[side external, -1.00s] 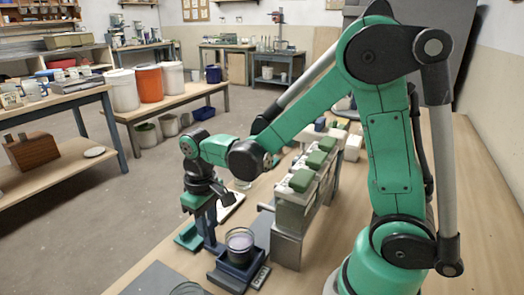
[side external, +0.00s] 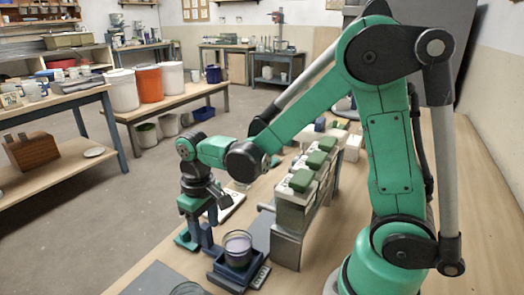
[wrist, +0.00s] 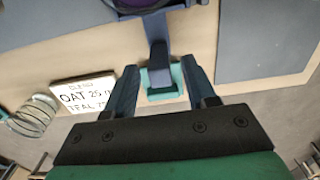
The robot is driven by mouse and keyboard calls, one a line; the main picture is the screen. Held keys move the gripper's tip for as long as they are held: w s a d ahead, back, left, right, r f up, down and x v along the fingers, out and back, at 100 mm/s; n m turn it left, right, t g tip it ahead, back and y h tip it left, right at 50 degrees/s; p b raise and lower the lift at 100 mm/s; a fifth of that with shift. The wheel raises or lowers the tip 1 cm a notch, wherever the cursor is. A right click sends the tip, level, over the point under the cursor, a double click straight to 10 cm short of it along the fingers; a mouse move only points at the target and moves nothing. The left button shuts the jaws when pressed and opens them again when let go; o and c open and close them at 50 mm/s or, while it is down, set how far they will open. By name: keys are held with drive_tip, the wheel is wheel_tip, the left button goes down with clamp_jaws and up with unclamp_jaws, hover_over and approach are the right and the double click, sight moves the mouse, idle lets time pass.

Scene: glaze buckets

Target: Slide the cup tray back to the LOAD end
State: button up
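The cup tray (side external: 228,276) is dark blue and lies on the bench at the lower middle of the side view. A clear cup (side external: 237,246) with purple content stands upright in it. In the wrist view the tray (wrist: 126,8) and the cup's purple content (wrist: 176,3) show at the top edge. My gripper (side external: 199,236) is just left of the tray, pointing down. In the wrist view its fingers (wrist: 158,75) are apart, on either side of a dark blue bar with a teal end (wrist: 160,92). Gaps show on both sides of the bar. Contact is not visible.
A row of pale blocks with green tops (side external: 300,180) stands right of the tray. A sign with black lettering (wrist: 85,93) and a wire coil (wrist: 34,116) lie left in the wrist view. A grey-blue mat (wrist: 250,35) is on the right.

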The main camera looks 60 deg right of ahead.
drive_tip(key=shift+r, duration=0.1)
drive_tip(key=shift+r, duration=3.4)
drive_tip(key=shift+s+d+r+t, duration=0.3)
drive_tip(key=shift+s+t, duration=0.45)
drive_tip(key=shift+t, duration=0.4)
drive_tip(key=shift+s+d+r+t, duration=0.25)
drive_tip(key=shift+s+t, duration=0.55)
drive_tip(key=shift+t, duration=0.4)
drive_tip(key=shift+s+d+r+t, duration=0.25)
drive_tip(key=shift+s+t, duration=0.5)
drive_tip(key=shift+t, duration=0.4)
